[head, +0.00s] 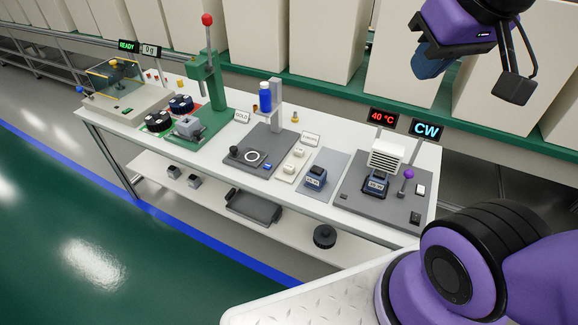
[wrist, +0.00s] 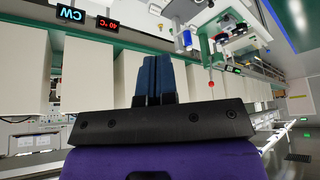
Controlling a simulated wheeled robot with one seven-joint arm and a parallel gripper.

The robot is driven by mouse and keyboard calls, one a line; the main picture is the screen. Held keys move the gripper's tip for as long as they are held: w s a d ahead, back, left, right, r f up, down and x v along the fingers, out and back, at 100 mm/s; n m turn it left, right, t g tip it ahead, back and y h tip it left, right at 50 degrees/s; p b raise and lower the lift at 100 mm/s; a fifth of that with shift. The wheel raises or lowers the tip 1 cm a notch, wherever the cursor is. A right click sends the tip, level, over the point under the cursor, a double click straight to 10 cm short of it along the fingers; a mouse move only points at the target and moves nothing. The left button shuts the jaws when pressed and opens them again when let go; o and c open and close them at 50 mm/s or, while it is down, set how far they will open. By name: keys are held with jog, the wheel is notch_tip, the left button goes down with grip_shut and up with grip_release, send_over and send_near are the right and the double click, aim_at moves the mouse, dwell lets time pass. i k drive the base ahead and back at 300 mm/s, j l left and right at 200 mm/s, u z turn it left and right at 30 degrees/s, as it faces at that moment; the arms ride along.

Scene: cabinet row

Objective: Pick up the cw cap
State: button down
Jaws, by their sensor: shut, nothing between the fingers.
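I cannot tell for certain which thing is the cw cap. A lit CW sign (head: 426,130) stands at the table's right end, above a grey station plate (head: 350,197). On that plate a blue dark-topped block with a label (head: 376,187) sits under a white louvred box (head: 387,154). A similar blue block (head: 315,178) sits on the lighter pad to its left. My gripper (head: 430,66) is high at the upper right, well above and apart from the table. Its blue fingers (wrist: 154,78) are together and empty in the wrist view.
The white table (head: 230,105) also holds a green press (head: 208,75), a blue bottle (head: 265,97) and a weighing case (head: 115,80). A round black part (head: 324,236) lies on the lower shelf. Pale cabinets (head: 320,35) stand behind. Green floor at left is clear.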

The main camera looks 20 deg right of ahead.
aim_at(298, 151)
jog(key=i+j+u, duration=0.1)
jog(key=i+j, duration=0.65)
jog(key=j, duration=0.15)
